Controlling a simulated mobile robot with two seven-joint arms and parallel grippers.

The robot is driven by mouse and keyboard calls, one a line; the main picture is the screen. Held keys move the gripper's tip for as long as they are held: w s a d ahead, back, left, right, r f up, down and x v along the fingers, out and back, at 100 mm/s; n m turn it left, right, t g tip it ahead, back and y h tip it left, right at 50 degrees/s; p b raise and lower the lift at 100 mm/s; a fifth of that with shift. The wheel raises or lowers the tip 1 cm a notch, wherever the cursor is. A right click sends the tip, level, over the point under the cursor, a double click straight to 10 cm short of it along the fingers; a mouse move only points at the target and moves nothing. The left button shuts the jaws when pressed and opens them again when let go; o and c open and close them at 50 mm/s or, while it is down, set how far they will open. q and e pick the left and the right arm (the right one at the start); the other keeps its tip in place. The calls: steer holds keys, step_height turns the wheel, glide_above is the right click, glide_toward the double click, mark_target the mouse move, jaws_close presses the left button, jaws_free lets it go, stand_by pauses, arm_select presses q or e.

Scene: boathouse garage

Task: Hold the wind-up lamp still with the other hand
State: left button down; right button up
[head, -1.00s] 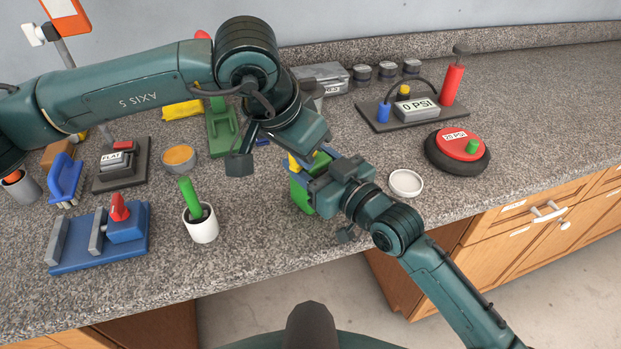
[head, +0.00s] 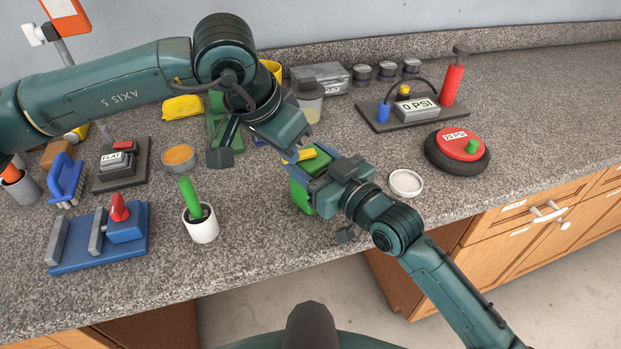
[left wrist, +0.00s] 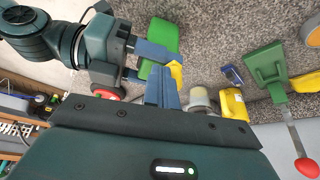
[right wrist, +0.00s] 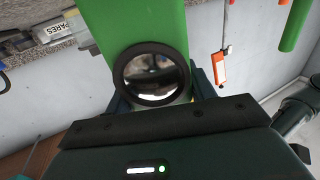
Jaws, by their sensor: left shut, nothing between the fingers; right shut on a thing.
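The wind-up lamp has a green body (head: 301,190) with a yellow part (head: 306,155) at its top. It is in my right gripper (head: 318,186), near the middle of the counter. In the right wrist view the green body stands between the fingers, with a round black-rimmed lens (right wrist: 152,76) facing the camera. My left gripper (head: 296,152) is at the yellow part. In the left wrist view its shut fingers (left wrist: 163,84) are close beside the yellow part (left wrist: 176,74); I cannot tell whether they touch it. Nothing shows between them.
A white cup with a green-handled tool (head: 201,228) and a blue clamp-like fixture (head: 105,237) stand at left. A white dish (head: 405,183) lies right of the lamp. A red-and-black 20 PSI gauge (head: 458,152) and a pump board (head: 412,112) stand farther right. The front right counter is clear.

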arm_select(q)
steer(key=shift+w+a, duration=0.45)
steer(key=shift+w+a, duration=0.2)
steer(key=shift+w, duration=0.3)
steer(key=shift+w+a, duration=0.15)
steer(key=shift+w, duration=0.3)
steer(key=shift+w, duration=0.1)
steer(key=shift+w+d, duration=0.15)
steer(key=shift+w, duration=0.75)
